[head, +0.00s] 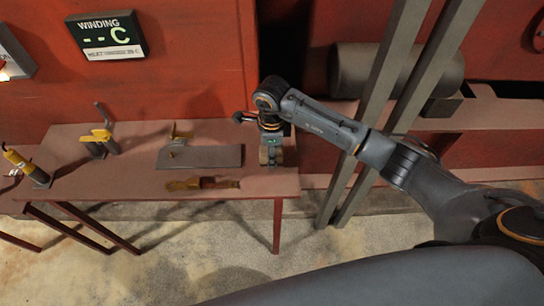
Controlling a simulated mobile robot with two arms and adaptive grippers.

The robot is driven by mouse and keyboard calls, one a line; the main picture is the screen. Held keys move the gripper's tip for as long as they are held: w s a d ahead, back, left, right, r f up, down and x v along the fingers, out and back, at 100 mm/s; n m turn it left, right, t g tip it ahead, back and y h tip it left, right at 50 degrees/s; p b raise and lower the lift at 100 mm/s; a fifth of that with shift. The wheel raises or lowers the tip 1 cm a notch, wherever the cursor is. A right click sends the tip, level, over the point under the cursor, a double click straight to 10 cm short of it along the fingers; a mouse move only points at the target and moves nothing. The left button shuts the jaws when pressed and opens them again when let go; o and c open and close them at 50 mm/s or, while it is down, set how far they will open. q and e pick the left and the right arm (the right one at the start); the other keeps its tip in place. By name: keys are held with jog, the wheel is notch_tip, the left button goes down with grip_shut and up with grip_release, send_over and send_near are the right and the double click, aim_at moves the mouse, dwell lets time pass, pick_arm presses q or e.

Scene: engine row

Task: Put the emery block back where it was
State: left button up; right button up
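My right arm comes in from the right and its gripper (270,150) points down over the right end of the brown bench (120,190). A small tan block-like thing (264,156) shows at the fingertips. It may be the emery block, but it is too small and covered to be sure. I cannot tell whether the fingers are closed on it or whether it touches the bench. My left gripper is not in view.
A grey plate (205,157) with a yellow-handled part lies left of the gripper. A brown-and-yellow tool (203,183) lies at the front edge. Yellow-handled tools (100,140) stand further left. A red-and-black item (243,117) is behind. Grey posts (385,90) rise at right.

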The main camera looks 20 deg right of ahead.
notch_tip(320, 180, down, 2)
jog(key=shift+f+p, duration=0.15)
jog(key=shift+p, duration=0.5)
jog(key=shift+f, duration=0.3)
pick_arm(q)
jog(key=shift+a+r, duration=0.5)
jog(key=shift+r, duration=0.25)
pick_arm(e)
jog(key=shift+f, duration=0.1)
jog(key=shift+f, duration=0.15)
jog(key=o, duration=1.1)
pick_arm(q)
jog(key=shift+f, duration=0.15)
